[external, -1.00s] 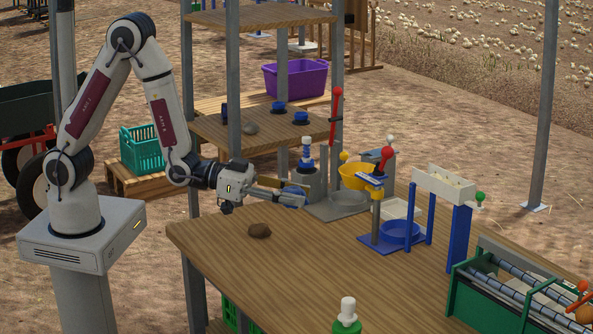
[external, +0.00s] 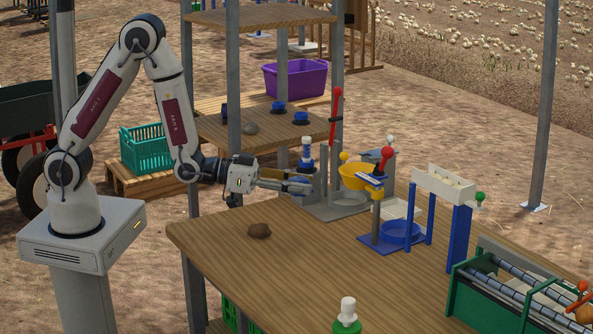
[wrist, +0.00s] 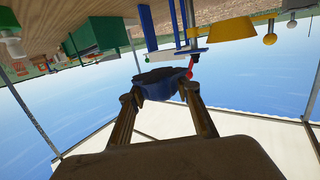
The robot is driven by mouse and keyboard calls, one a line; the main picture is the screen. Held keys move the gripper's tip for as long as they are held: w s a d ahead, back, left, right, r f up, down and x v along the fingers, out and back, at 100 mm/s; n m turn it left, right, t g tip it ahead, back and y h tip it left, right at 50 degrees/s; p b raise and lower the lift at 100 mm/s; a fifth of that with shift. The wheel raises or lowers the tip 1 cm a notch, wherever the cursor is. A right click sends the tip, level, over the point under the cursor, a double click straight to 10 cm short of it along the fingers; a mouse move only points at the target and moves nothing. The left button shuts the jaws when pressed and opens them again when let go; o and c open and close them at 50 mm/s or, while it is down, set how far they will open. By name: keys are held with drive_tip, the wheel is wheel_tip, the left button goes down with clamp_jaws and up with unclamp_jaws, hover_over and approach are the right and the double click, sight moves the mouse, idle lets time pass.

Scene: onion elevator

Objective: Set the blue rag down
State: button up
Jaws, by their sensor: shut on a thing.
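The blue rag (wrist: 165,84) is a crumpled dark blue cloth pinched between the fingertips in the wrist view. My gripper (wrist: 166,97) is shut on it. In the external view my gripper (external: 296,186) reaches right, above the far left part of the wooden table (external: 290,250). Only a small blue patch of the rag shows there, at the fingertips. The rag is held up in the air, close to the grey stand with the blue-and-white knob (external: 306,153). The gap between rag and table is hard to judge.
A red lever (external: 336,106), a yellow bowl (external: 356,176) and a blue stand (external: 374,240) crowd the far side. A green roller machine (external: 520,290) stands right. The table's middle is clear.

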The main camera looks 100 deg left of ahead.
drive_tip(key=s+a+f, duration=0.2)
drive_tip(key=s+a, duration=0.2)
drive_tip(key=a, duration=0.4)
drive_tip(key=s+a+f, duration=0.3)
drive_tip(key=s+a, duration=0.1)
drive_tip(key=a, duration=0.5)
drive_tip(key=s+a+f, duration=0.2)
drive_tip(key=s+a, duration=0.2)
drive_tip(key=a, duration=0.4)
drive_tip(key=s+d+f+m+g+h, duration=0.1)
drive_tip(key=s+d+m+g+h, duration=0.1)
drive_tip(key=s+d+m+h, duration=0.3)
drive_tip(key=s+d+f+m+g+h, duration=0.1)
drive_tip(key=s+d+m+h, duration=0.5)
drive_tip(key=s, duration=0.6)
drive_tip(key=d+g+h, duration=0.1)
drive_tip(key=d+h, duration=0.1)
drive_tip(key=h, duration=0.1)
drive_tip(key=shift+s+d+f+g, duration=0.15)
drive_tip(key=shift+s+f+g, duration=0.15)
drive_tip(key=shift+s, duration=0.1)
drive_tip(key=shift+f, duration=0.1)
drive_tip(key=shift+f, duration=2.85)
drive_tip(key=shift+f, duration=0.1)
